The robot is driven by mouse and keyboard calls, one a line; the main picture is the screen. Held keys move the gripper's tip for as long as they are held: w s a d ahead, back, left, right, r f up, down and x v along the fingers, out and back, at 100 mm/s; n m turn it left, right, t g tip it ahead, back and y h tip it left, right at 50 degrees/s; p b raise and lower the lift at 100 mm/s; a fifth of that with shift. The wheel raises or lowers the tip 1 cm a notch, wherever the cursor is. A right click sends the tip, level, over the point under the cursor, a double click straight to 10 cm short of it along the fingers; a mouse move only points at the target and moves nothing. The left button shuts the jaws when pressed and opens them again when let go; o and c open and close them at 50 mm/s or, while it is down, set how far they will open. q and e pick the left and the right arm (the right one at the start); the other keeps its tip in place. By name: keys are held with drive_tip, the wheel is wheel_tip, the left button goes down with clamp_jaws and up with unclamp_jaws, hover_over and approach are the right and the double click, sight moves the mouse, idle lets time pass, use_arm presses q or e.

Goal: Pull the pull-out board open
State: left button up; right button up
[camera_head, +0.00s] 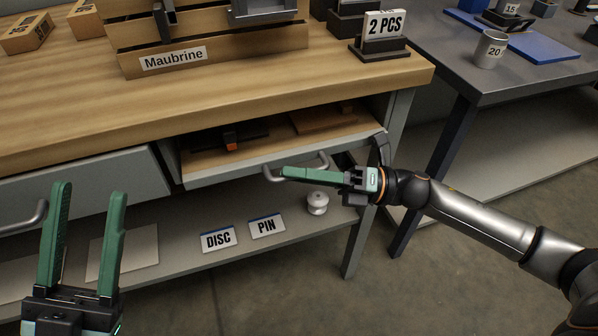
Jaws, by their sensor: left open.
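Under the wooden bench top is a pull-out board (205,164) with a grey front edge and a bar handle (269,173). A strip of its wooden surface shows below the bench top, so it is at least partly out. My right gripper (284,173) reaches in from the right, its green fingers lying across the handle. The fingers are seen edge-on and overlap, so I cannot tell whether they grip the bar. My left gripper (92,190) is at the lower left, open and empty, fingers pointing up, apart from the board.
A closed grey drawer (95,185) with its own handle (25,222) is at the left. The lower shelf holds DISC (218,239) and PIN (267,225) labels and a white insulator (317,203). A bench leg (359,240) stands right of them. Open floor lies in front.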

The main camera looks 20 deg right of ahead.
clamp_jaws()
idle(1.0)
